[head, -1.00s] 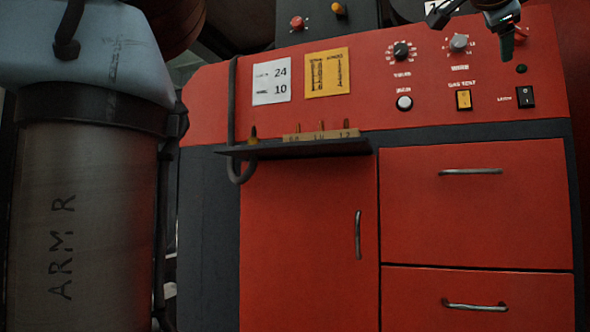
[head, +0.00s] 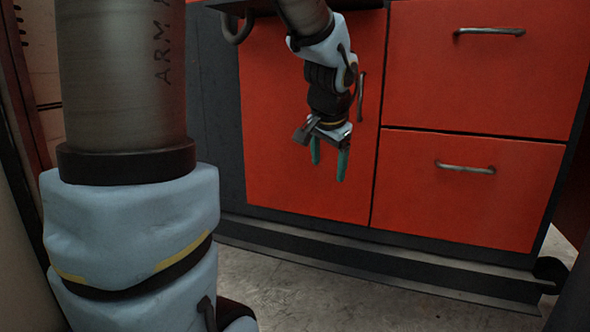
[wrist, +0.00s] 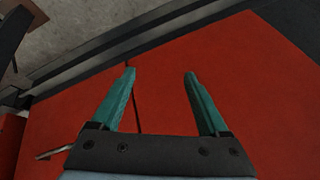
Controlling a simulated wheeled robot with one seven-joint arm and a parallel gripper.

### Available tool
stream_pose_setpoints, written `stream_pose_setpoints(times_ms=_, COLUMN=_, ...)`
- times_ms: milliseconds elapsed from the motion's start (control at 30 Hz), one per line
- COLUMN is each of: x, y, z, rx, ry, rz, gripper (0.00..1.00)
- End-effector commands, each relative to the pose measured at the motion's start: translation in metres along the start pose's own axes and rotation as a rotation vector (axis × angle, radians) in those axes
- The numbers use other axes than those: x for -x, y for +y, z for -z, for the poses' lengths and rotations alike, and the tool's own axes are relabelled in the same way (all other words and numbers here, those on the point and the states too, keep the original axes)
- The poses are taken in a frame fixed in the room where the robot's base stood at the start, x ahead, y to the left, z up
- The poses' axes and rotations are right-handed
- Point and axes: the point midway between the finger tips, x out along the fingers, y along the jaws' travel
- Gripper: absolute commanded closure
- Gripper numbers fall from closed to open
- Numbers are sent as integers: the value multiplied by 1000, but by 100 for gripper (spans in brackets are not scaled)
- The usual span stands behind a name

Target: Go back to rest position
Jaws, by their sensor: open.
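My gripper (head: 329,165) hangs fingers-down in front of the red cabinet door (head: 290,130) in the head view. Its two teal fingers are apart with nothing between them. In the wrist view the open fingers (wrist: 160,80) show against the red cabinet front (wrist: 240,70), with an empty gap between them. The gripper is left of the drawers in the head view. I cannot tell how far the fingertips are from the door.
A vertical door handle (head: 361,95) is just right of my gripper. Two drawers with handles, upper (head: 490,32) and lower (head: 465,167), are at the right. The cabinet's dark base (head: 380,265) stands above a bare concrete floor (head: 290,295). A caster (head: 550,272) is at its right corner.

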Motion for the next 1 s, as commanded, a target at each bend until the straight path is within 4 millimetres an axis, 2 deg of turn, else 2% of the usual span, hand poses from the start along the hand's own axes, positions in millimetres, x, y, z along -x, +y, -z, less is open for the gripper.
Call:
stream_pose_setpoints(times_ms=33, x=-15, y=-5, z=-35, rx=94, ry=-59, rz=-20, gripper=22)
stream_pose_setpoints(times_ms=100, x=-29, y=-5, z=-74, rx=211, ry=-123, rz=-46, gripper=22)
stream_pose_setpoints(times_ms=200, x=-43, y=-1, z=-123, rx=365, ry=-201, rz=-74, gripper=22)
stream_pose_setpoints(times_ms=467, x=-55, y=22, z=-226, rx=726, ry=-371, rz=-116, gripper=22)
stream_pose_setpoints(times_ms=500, x=-42, y=18, z=-219, rx=726, ry=-367, rz=-116, gripper=22)
stream_pose_setpoints(times_ms=767, x=6, y=0, z=-195, rx=715, ry=-362, rz=-116, gripper=22)
stream_pose_setpoints(times_ms=1000, x=69, y=-22, z=-167, rx=713, ry=-361, rz=-116, gripper=22)
